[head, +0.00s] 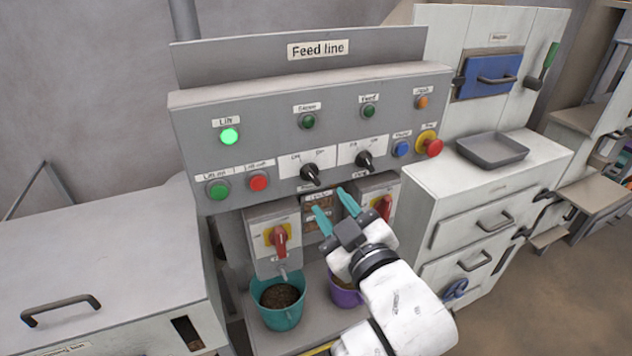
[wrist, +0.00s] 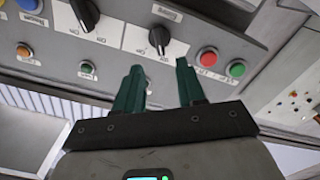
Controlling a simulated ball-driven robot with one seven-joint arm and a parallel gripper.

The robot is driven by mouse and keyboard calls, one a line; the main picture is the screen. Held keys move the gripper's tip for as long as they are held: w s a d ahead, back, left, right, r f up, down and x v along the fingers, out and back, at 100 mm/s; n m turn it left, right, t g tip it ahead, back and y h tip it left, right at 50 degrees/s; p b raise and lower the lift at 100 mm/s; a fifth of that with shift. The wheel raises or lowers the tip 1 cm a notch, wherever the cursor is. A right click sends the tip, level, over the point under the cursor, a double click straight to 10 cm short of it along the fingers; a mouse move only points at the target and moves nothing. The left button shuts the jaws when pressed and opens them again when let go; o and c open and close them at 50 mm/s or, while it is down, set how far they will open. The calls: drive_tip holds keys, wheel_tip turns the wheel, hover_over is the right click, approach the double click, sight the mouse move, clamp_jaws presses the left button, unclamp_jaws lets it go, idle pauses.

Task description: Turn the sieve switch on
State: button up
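The sieve switch (head: 310,175) is a black rotary knob on a white plate, the left of two on the grey Feed line panel. Its handle is tilted; its on/off labels are too small to read surely. The dark green sieve lamp (head: 307,121) above it looks unlit. My gripper (head: 334,206) is open and empty, in front of and below the panel, its teal fingers apart and pointing up toward it. In the wrist view, the sieve switch (wrist: 160,38) lies just beyond the gap between the fingertips (wrist: 158,66), with no contact visible.
The feed switch (head: 365,160) is close on the right; the lift buttons, green (head: 218,190) and red (head: 258,182), are on the left. The lift lamp (head: 229,136) glows green. Red-handled switches, left (head: 279,238) and right (head: 384,207), and a teal bucket (head: 281,318) are below.

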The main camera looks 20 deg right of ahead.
sight(313, 177)
drive_tip(key=w+p, duration=0.1)
drive_tip(key=w, duration=0.7)
drive_tip(key=shift+p, duration=0.3)
drive_tip(key=shift+c, duration=0.4)
clamp_jaws()
